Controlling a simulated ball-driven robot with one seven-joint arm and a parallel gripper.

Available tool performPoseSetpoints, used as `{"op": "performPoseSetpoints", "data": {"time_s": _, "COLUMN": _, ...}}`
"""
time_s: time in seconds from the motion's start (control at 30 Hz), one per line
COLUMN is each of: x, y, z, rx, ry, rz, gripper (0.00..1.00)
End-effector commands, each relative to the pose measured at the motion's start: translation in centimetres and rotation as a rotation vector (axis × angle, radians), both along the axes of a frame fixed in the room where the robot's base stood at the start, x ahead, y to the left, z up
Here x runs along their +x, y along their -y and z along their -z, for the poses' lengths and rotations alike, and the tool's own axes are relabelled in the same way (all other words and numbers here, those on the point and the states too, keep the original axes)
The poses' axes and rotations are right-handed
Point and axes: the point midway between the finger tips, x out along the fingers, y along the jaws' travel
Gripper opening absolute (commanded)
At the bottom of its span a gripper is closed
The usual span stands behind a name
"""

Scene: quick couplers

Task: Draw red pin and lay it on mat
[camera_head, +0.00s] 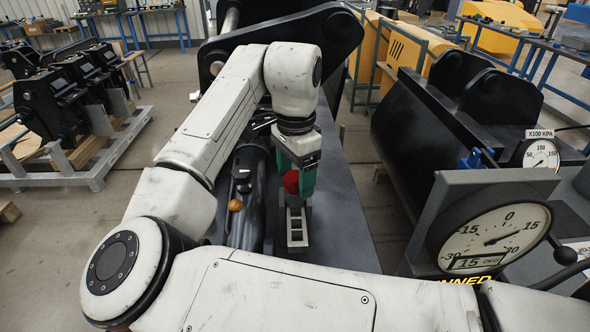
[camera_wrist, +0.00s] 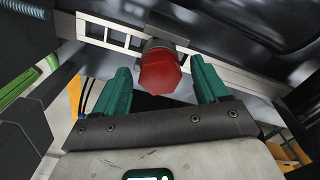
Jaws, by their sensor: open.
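The red pin (camera_wrist: 160,73) shows its red faceted head in the wrist view, on a dark collar against a light slotted metal bracket (camera_wrist: 112,37). Its shaft is hidden. In the head view the red head (camera_head: 291,182) shows beside the green fingers. My gripper (camera_wrist: 160,88) is open, with one green finger on each side of the head. Gaps show between the head and both fingers, so it is not held. In the head view my gripper (camera_head: 296,172) points down over the slotted bracket (camera_head: 297,228). I cannot make out a mat.
A black cylinder (camera_head: 246,190) with an orange knob (camera_head: 235,205) lies left of the gripper. A large black coupler (camera_head: 440,140) and a dial gauge (camera_head: 495,238) stand to the right. The grey surface (camera_head: 340,225) right of the bracket is clear.

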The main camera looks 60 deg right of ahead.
Motion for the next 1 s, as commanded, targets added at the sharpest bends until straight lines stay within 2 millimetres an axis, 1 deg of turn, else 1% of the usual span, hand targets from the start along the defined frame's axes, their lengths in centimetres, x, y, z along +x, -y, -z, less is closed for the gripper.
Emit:
{"op": "performPoseSetpoints", "data": {"time_s": 0.03, "x": 0.00, "y": -0.01, "z": -0.01, "rx": 0.000, "ry": 0.000, "rz": 0.000, "gripper": 0.73}}
{"op": "performPoseSetpoints", "data": {"time_s": 0.07, "x": 0.00, "y": -0.01, "z": -0.01, "rx": 0.000, "ry": 0.000, "rz": 0.000, "gripper": 0.70}}
{"op": "performPoseSetpoints", "data": {"time_s": 0.67, "x": 0.02, "y": -0.01, "z": -0.04, "rx": 0.001, "ry": 0.000, "rz": 0.000, "gripper": 0.13}}
{"op": "performPoseSetpoints", "data": {"time_s": 0.7, "x": 0.02, "y": -0.01, "z": -0.04, "rx": 0.001, "ry": 0.000, "rz": 0.000, "gripper": 0.42}}
{"op": "performPoseSetpoints", "data": {"time_s": 1.0, "x": 0.02, "y": -0.01, "z": -0.05, "rx": 0.001, "ry": 0.000, "rz": 0.000, "gripper": 0.13}}
